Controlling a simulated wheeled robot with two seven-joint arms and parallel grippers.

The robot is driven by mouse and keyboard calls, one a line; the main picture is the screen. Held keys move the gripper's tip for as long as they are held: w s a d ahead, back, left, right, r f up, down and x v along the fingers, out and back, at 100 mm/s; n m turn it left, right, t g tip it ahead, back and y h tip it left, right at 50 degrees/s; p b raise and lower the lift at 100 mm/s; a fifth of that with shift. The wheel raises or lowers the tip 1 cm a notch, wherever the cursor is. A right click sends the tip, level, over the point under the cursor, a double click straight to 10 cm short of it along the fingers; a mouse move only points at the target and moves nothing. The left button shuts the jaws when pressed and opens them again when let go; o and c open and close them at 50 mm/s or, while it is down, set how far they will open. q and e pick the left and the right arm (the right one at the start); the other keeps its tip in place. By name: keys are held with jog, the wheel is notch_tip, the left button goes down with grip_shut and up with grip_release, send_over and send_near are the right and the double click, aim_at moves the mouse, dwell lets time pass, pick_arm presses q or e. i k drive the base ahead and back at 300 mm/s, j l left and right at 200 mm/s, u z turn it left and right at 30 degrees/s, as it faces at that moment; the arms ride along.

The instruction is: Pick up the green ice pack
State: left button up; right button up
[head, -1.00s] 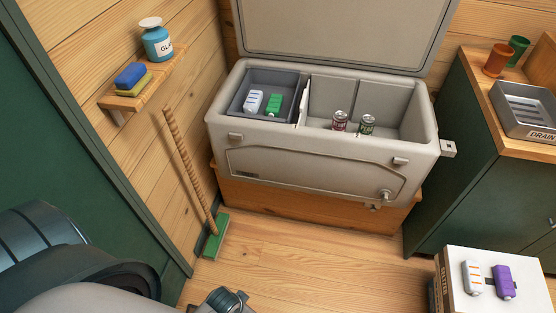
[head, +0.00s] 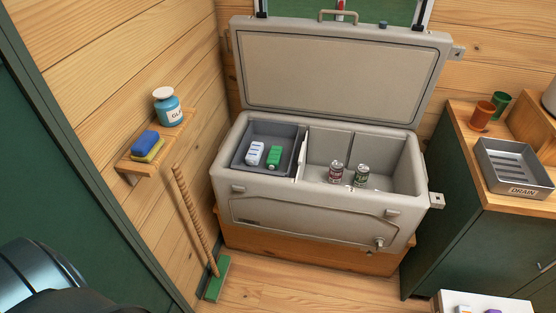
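The green ice pack (head: 274,158) lies in the grey tray (head: 244,133) at the left end of the open cooler (head: 318,214). A white ice pack (head: 254,153) lies just left of it in the same tray. A dark rounded part of my own arm shows at the lower left, well away from the cooler. Neither of my grippers is in view.
Two cans (head: 361,175) stand in the cooler's right compartment. The cooler lid (head: 327,80) stands open against the back wall. A wall shelf (head: 146,158) with a bottle and sponges and a leaning broom (head: 195,220) are at left. A counter with a drain tray (head: 514,167) is at right.

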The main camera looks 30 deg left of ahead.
aim_at(273, 158)
jog(key=i+l+u, duration=0.35)
jog(key=i, duration=0.25)
jog(key=i+l+u, duration=0.4)
jog(key=i, duration=0.2)
jog(key=i+l+u, duration=0.35)
jog(key=i+l, duration=0.15)
jog(key=l, duration=0.1)
